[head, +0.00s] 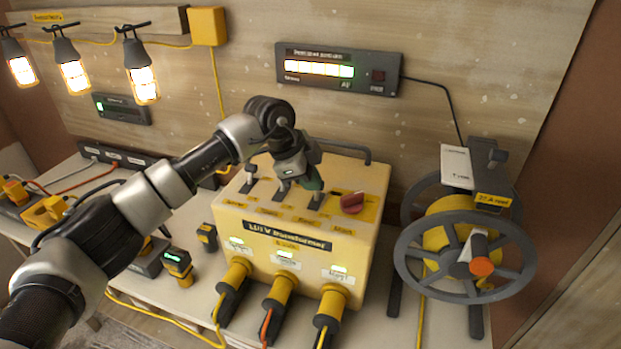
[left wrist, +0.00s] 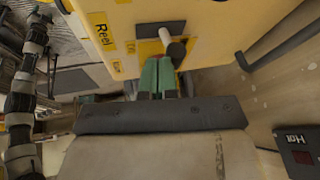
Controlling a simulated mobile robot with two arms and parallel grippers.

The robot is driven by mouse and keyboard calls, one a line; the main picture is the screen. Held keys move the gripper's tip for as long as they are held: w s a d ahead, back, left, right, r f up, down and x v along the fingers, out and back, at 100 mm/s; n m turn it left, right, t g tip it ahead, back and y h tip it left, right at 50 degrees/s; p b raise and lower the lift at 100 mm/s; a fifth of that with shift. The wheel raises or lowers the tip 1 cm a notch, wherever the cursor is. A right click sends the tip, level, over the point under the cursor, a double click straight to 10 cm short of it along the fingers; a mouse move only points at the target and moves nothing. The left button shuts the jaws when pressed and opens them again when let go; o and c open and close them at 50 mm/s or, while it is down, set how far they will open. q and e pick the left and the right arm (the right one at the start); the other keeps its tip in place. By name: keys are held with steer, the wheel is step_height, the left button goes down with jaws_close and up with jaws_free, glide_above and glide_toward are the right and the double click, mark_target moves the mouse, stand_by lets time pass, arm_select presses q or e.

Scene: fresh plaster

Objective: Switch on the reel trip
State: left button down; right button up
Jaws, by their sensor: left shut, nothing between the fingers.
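The yellow transformer box (head: 262,228) stands on the bench with a row of small toggle levers on its top. The reel trip lever (head: 316,198) is the rightmost of them, beside a red knob (head: 352,203). In the left wrist view a label reading "Reel" (left wrist: 103,30) lies by the grey-tipped lever (left wrist: 176,49) on its dark plate. My left gripper (head: 314,181) is shut and empty, right at this lever. Its green fingertips (left wrist: 157,77) are close beside the lever; I cannot tell whether they touch it. My right gripper is not in view.
A cable reel (head: 465,245) with grey wheels stands right of the box. Three lit lamps (head: 75,77) hang at upper left. A wall panel (head: 338,70) shows a lit bar. Three thick plugs (head: 281,290) stick out of the box's front. A grey handle (head: 340,148) spans its back.

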arm_select(q)
steer(key=shift+w+g, duration=0.3)
steer(key=shift+w+d+f, duration=0.1)
steer(key=shift+w+d, duration=0.05)
steer(key=shift+w, duration=0.1)
steer(key=shift+s+r, duration=0.35)
steer(key=shift+s, duration=0.05)
steer(key=shift+s+a+r, duration=0.1)
steer(key=shift+a+r, duration=0.1)
steer(key=shift+r, duration=0.05)
steer(key=shift+r+p, duration=0.2)
steer(key=shift+p, duration=0.2)
steer(key=shift+w+d+r, duration=0.1)
steer(key=shift+w, duration=0.15)
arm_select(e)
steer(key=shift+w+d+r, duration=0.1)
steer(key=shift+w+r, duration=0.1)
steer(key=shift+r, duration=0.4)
arm_select(q)
steer(key=shift+s, duration=0.1)
steer(key=shift+r, duration=0.1)
